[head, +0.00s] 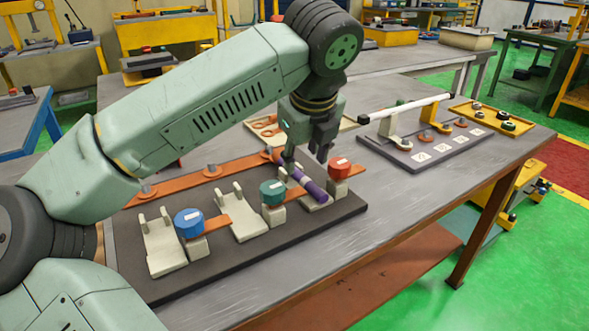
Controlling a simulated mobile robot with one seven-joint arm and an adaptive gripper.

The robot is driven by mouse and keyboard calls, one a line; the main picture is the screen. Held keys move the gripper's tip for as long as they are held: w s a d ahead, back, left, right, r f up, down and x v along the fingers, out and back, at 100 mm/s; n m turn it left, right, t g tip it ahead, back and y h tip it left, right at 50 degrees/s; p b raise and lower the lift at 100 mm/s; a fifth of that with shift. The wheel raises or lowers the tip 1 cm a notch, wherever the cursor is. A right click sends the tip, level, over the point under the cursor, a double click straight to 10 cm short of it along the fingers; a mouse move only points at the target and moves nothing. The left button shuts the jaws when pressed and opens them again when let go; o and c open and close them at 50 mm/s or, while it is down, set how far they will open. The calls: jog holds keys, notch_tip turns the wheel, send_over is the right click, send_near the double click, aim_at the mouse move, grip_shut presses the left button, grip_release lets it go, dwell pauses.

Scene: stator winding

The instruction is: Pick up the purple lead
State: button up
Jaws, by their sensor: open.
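The purple lead (308,185) lies tilted in the rightmost pale cradle (318,206) on the dark board (262,238). It sits between the green-capped post (272,192) and the red-capped post (339,168). My gripper (306,162) points down just above and behind the lead, with its fingers apart. One finger is close to the lead's upper end. I cannot tell whether it touches. The lead's far end is partly hidden by the gripper.
A blue-capped post (188,222) and two empty cradles stand left on the board. Copper-coloured bars run along it. A second board (430,145) with a white rod (405,108) lies at right, beside a yellow tray (492,117). The table's front right is clear.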

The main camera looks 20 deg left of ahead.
aim_at(302, 176)
jog(key=p+x, duration=0.1)
jog(key=x, duration=0.5)
jog(key=shift+w+f, duration=0.2)
jog(key=shift+f, duration=0.05)
grip_shut()
dwell(0.3)
